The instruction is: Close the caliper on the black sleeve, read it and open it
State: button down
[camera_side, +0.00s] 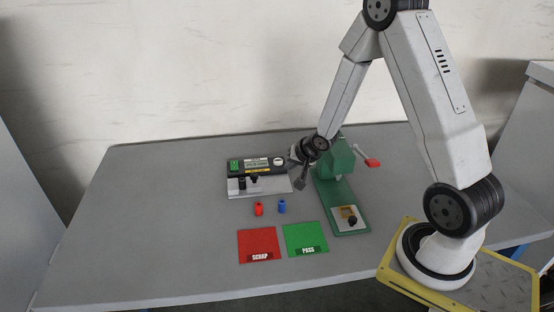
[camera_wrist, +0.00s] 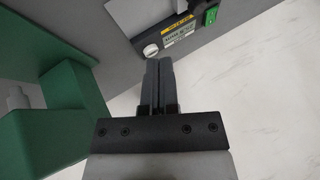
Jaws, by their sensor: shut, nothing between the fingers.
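The caliper unit (camera_side: 265,165) stands at the back of the table, with a green switch, a display, a white knob and a pale plate in front. Dark pieces (camera_side: 254,179) stand on that plate; I cannot tell which is the caliper jaw and which, if any, is a sleeve. A small black cylinder (camera_side: 352,221) is at the front of the green press. My gripper (camera_side: 301,182) is shut and empty, pointing down just right of the caliper. In the wrist view, the shut fingers (camera_wrist: 160,64) are near the white-knob end of the caliper unit (camera_wrist: 175,35).
A red sleeve (camera_side: 259,209) and a blue sleeve (camera_side: 282,206) stand before the caliper. A red SCRAP mat (camera_side: 258,241) and green PASS mat (camera_side: 305,235) lie nearer. The green press (camera_side: 335,190), with a red-ended lever (camera_side: 371,162), stands close right of my gripper. The left table is clear.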

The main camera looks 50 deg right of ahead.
jog(key=c, duration=0.9)
grip_release()
jog(key=shift+r, duration=0.1)
jog(key=o, duration=0.3)
jog(key=shift+d, duration=0.1)
jog(key=shift+o, duration=1.3)
jog(key=shift+w+d, duration=0.1)
jog(key=shift+w, duration=0.15)
jog(key=m+g, duration=0.7)
send_over(254, 174)
jog(key=shift+s+d+f+y, duration=0.3)
jog(key=shift+d+f+y, duration=0.1)
jog(key=shift+f, duration=0.25)
jog(key=shift+w+a+r, duration=0.15)
jog(key=shift+w+a, duration=0.1)
jog(key=shift+a, duration=0.25)
jog(key=shift+f, duration=3.9)
